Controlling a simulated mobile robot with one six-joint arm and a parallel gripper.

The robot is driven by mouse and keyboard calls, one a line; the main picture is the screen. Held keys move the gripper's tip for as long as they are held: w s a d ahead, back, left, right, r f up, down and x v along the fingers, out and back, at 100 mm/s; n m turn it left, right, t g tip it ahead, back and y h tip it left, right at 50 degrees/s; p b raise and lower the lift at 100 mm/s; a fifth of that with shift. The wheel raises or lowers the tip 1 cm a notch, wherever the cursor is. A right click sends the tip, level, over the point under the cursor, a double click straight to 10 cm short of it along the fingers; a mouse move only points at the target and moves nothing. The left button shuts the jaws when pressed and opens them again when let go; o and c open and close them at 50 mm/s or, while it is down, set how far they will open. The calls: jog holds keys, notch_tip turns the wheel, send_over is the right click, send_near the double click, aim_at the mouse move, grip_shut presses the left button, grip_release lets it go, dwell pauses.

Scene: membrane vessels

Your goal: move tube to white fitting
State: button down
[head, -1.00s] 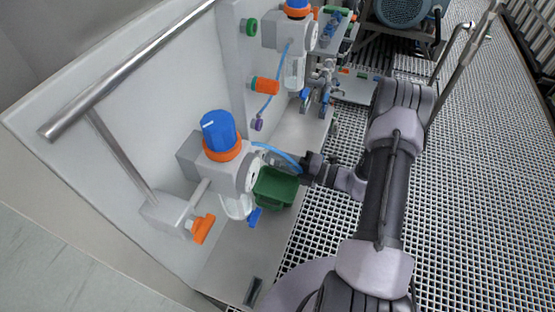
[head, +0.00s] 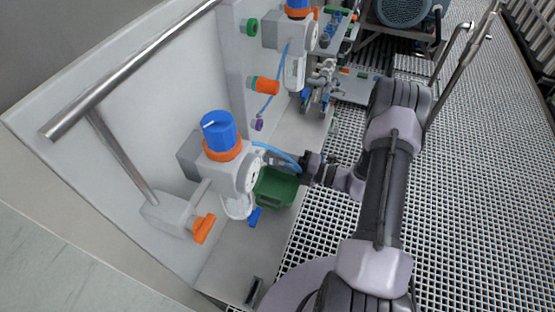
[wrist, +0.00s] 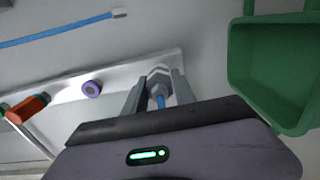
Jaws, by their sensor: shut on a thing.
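My gripper (wrist: 158,84) is shut on a blue tube (wrist: 159,102), whose short end shows between the fingers in the wrist view. A pale hexagonal piece (wrist: 158,77), which looks like the white fitting, sits just beyond it at the panel edge, in line with the purple fitting (wrist: 92,88). I cannot tell whether tube and fitting touch. In the head view the tube (head: 278,152) runs from beside the near blue-capped valve (head: 219,130) to my gripper (head: 283,163), where the fingertips are partly hidden.
A green bin (head: 272,192) stands just below my gripper, at the right in the wrist view (wrist: 270,70). An orange fitting (head: 265,87) and a green one (head: 251,27) are farther along the panel. Another blue tube (wrist: 55,33) has a pale tip.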

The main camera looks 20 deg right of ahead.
jog(key=shift+w+a, duration=0.2)
jog(key=shift+a, duration=0.05)
jog(key=c, duration=0.9)
grip_release()
jog(key=p+v, duration=0.3)
jog(key=v, duration=1.4)
jog(key=shift+s+d+r, duration=0.1)
jog(key=shift+s+d, duration=0.05)
